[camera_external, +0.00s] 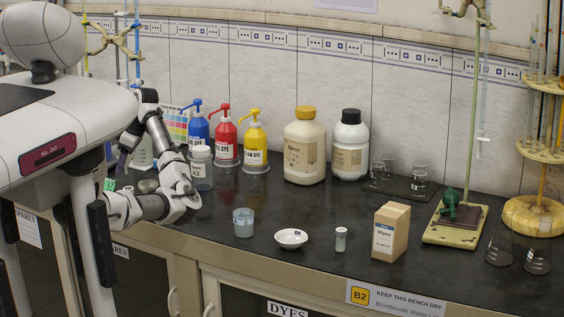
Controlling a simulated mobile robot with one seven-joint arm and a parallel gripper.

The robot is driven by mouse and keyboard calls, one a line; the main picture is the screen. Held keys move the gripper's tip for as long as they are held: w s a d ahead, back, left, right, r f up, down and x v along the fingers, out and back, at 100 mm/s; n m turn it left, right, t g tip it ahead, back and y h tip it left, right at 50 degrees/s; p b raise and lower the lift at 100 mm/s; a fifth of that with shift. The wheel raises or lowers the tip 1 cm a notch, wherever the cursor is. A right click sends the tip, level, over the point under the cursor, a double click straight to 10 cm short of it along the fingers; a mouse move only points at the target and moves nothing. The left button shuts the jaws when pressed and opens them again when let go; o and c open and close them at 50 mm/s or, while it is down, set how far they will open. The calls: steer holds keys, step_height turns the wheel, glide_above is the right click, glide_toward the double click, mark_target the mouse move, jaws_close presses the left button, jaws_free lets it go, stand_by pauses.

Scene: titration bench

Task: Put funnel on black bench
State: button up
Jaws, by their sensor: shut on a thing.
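The black bench (350,225) runs along the tiled wall. My arm is folded at the left end of the bench, close to my body. Its wrist end, with my gripper (112,205), shows only in part beside my column. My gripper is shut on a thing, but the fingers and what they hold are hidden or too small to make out. I cannot pick out the funnel anywhere in the external view.
A beaker (243,222), white dish (291,238), small vial (341,239) and wipes box (391,231) stand along the front. Dye bottles (226,138) and large jugs (304,147) line the back. Glassware (419,181) and a stand base (457,231) are at right. Clear room lies between.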

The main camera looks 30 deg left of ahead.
mark_target(135, 188)
steer(key=shift+f+b, duration=3.2)
steer(key=shift+f, duration=0.4)
steer(key=shift+f, duration=0.2)
steer(key=o, duration=1.1)
